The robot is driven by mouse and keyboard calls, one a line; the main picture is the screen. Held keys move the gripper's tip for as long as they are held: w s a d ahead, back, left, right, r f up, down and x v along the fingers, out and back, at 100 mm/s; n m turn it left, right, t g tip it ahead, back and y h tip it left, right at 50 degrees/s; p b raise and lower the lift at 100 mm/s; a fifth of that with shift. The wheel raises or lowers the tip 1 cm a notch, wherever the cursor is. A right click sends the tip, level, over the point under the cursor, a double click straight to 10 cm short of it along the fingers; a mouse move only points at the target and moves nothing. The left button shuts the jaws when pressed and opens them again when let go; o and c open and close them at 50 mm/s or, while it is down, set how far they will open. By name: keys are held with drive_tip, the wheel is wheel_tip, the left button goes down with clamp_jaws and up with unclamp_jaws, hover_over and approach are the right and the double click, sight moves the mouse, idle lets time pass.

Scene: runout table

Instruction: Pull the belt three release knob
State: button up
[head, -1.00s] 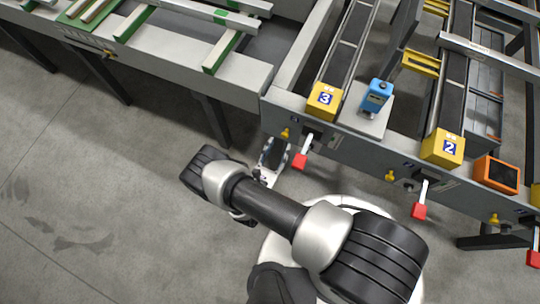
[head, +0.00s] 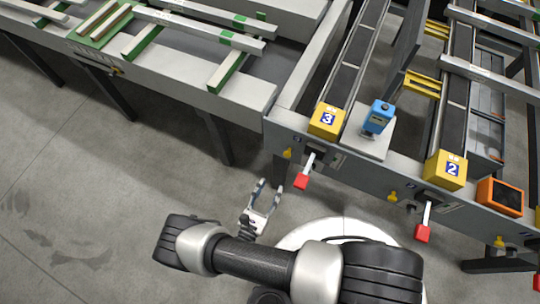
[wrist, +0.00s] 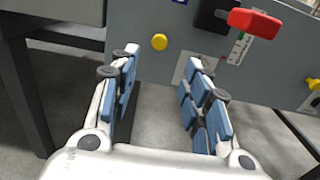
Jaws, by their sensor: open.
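The belt three release knob is a small yellow knob (head: 287,153) on the grey front rail, below and left of the yellow block marked 3 (head: 326,121). In the wrist view the yellow knob (wrist: 159,41) is round, seen face on, ahead of and between my fingers. My gripper (head: 270,185) is open and empty, below and a little left of the knob, with its fingers pointing towards the rail. In the wrist view my gripper (wrist: 163,55) shows two blue-padded fingers spread wide, apart from the knob.
A red-handled lever (head: 302,181) sticks out just right of the knob; its red grip (wrist: 255,22) is close to the right finger in the wrist view. Another yellow knob (head: 392,196) and red lever (head: 423,233) belong near block 2 (head: 445,170). The floor at left is clear.

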drive_tip(key=w+d+r+m+g+h, duration=0.2)
drive_tip(key=r+m+g, duration=0.35)
drive_tip(key=r, duration=0.35)
drive_tip(key=w+d+r+m+g+h, duration=0.2)
drive_tip(key=r+m+g, duration=0.3)
drive_tip(key=r, duration=0.4)
drive_tip(key=w+d+r+m+g+h, duration=0.2)
drive_tip(key=r+m+g, duration=0.2)
drive_tip(key=r+m, duration=0.4)
drive_tip(key=s+d+r+m+y, duration=0.3)
drive_tip(key=s+r+m+y, duration=0.1)
drive_tip(key=r, duration=0.3)
drive_tip(key=s+d+r+m+t+y, duration=0.1)
drive_tip(key=s+d+r+m+y, duration=0.3)
drive_tip(key=r, duration=0.4)
drive_tip(key=s+d+r+m+t+y, duration=0.1)
drive_tip(key=s+d+r+m+y, duration=0.3)
drive_tip(key=r, duration=0.3)
drive_tip(key=shift+s+d+r+m, duration=0.2)
drive_tip(key=shift+s+r+m, duration=0.1)
drive_tip(key=shift+m, duration=0.45)
drive_tip(key=shift+w, duration=0.1)
